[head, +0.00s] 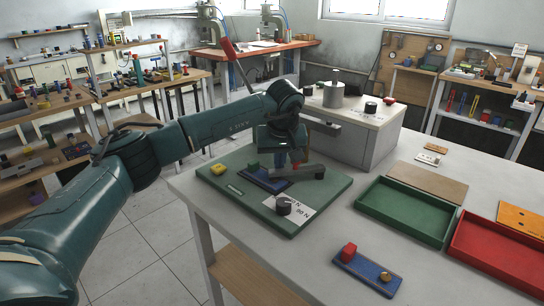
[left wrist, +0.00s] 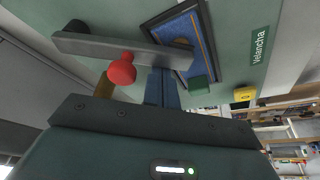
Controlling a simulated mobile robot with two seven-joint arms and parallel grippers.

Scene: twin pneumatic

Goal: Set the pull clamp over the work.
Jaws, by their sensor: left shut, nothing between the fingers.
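A green base board (head: 320,205) lies on the table. A blue plate (head: 258,183) sits on it with a green block (head: 252,166) at one end; they also show in the left wrist view as a blue plate (left wrist: 200,28) and green block (left wrist: 199,86). A grey bar (head: 307,172), apparently the clamp's arm, reaches over the plate; in the left wrist view this bar (left wrist: 85,44) has a red ball knob (left wrist: 121,72) beside it. My left gripper (head: 281,161) is shut and empty, pointing down close to the bar. Its blue fingertips (left wrist: 162,88) partly hide the plate edge; contact cannot be told.
A yellow piece (head: 218,169) and a dark round knob on a white "90 N" card (head: 297,212) are on the board. Green (head: 400,215) and red (head: 490,255) trays are right. A grey box (head: 350,145) stands behind.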

